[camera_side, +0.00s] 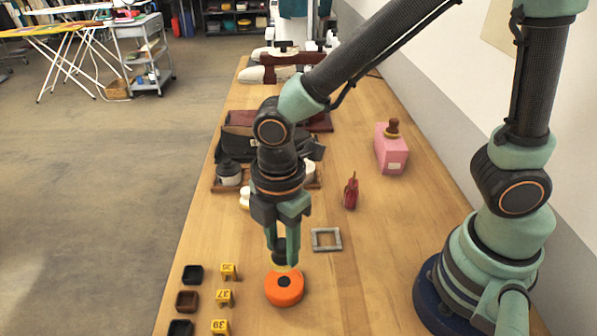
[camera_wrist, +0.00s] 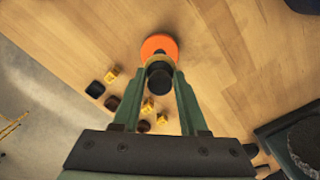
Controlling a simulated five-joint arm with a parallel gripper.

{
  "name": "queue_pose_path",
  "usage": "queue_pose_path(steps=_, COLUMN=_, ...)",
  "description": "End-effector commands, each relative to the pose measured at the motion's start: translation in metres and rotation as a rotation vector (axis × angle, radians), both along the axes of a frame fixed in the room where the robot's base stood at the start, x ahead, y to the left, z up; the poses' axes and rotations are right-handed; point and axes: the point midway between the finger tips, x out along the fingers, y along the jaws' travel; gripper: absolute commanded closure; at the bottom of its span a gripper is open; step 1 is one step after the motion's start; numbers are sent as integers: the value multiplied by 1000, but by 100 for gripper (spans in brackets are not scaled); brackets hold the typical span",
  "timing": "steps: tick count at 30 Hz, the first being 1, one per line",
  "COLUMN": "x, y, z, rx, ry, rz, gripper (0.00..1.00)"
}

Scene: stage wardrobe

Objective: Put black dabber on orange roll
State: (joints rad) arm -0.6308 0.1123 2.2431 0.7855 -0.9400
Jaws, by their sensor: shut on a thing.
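The orange roll (camera_side: 284,289) is a flat disc with a dark centre, lying on the table. It also shows at the top in the wrist view (camera_wrist: 158,43). My gripper (camera_side: 284,256) points down just above the roll and is shut on the black dabber (camera_side: 281,249). In the wrist view the dabber (camera_wrist: 159,77) is a dark round knob with a yellowish collar between the fingers, and it overlaps the roll's lower part. I cannot tell whether the dabber's lower end touches the roll.
Several yellow number markers (camera_side: 224,297) and small dark trays (camera_side: 187,301) stand left of the roll. A grey square frame (camera_side: 326,239), a small red item (camera_side: 351,191) and a pink box (camera_side: 391,150) with a brown knob lie farther back. Table to the roll's right is clear.

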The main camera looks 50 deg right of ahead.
Motion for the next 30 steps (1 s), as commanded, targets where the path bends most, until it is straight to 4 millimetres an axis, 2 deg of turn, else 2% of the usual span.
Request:
queue_pose_path(steps=1, x=-1, y=-1, z=-9, rx=-4, ry=5, rz=0, gripper=100)
queue_pose_path(steps=8, x=0, y=0, z=-26, rx=-2, ry=2, rz=0, gripper=100)
queue_pose_path(steps=15, x=0, y=0, z=-54, rx=-2, ry=2, rz=0, gripper=100)
queue_pose_path(steps=29, x=0, y=0, z=-61, rx=0, ry=0, rz=0, gripper=100)
queue_pose_path(steps=30, x=0, y=0, z=-62, rx=0, ry=0, rz=0, gripper=50)
